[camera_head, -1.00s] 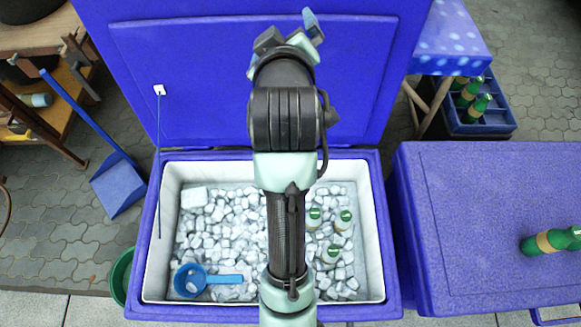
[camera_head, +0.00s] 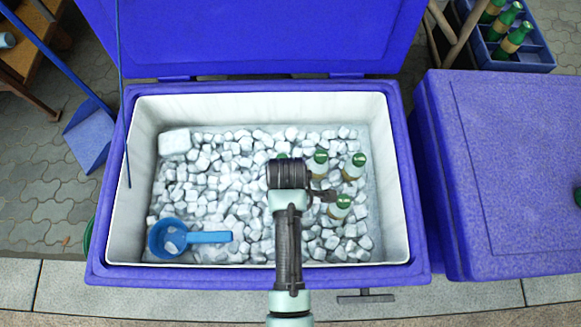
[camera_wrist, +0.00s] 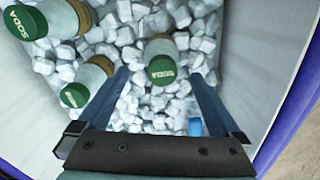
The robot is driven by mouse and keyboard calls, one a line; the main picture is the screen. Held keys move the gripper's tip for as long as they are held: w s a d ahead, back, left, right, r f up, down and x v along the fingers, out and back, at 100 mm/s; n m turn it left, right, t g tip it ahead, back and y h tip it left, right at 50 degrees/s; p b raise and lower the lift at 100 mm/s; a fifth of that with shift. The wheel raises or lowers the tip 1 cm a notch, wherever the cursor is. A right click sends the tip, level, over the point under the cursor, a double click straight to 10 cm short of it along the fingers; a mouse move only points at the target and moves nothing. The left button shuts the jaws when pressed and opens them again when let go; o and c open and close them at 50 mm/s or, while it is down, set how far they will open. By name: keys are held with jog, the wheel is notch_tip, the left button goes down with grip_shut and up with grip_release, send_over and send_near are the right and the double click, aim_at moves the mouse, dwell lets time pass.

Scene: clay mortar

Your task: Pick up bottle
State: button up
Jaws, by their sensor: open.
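Several green-capped bottles stand in the ice inside the blue cooler (camera_head: 412,190). In the head view one bottle (camera_head: 340,207) is nearest the front, one (camera_head: 319,163) is behind it, and one (camera_head: 354,167) is at the right. Another green cap is partly hidden behind my arm. My gripper (camera_head: 322,195) is over the ice beside the front bottle. In the wrist view my gripper (camera_wrist: 160,75) is open, and one bottle's green "SODA" cap (camera_wrist: 162,70) appears between its fingers, not touching them. Whether the fingers reach its depth I cannot tell. Two bottles (camera_wrist: 75,94) (camera_wrist: 22,22) are at the left.
The cooler's lid (camera_head: 250,40) stands open at the back. A blue scoop (camera_head: 205,237) lies on the ice at the left. A closed blue chest (camera_head: 510,180) is at the right. A crate (camera_head: 515,45) with more bottles stands behind it.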

notch_tip(320, 180, down, 4)
jog(key=shift+f+b, duration=0.2)
jog(key=shift+b, duration=0.6)
jog(key=f+b, duration=0.2)
jog(key=f, duration=0.1)
jog(key=f+b, duration=0.2)
jog(key=shift+s+d, duration=0.2)
jog(key=shift+d, duration=0.1)
grip_shut()
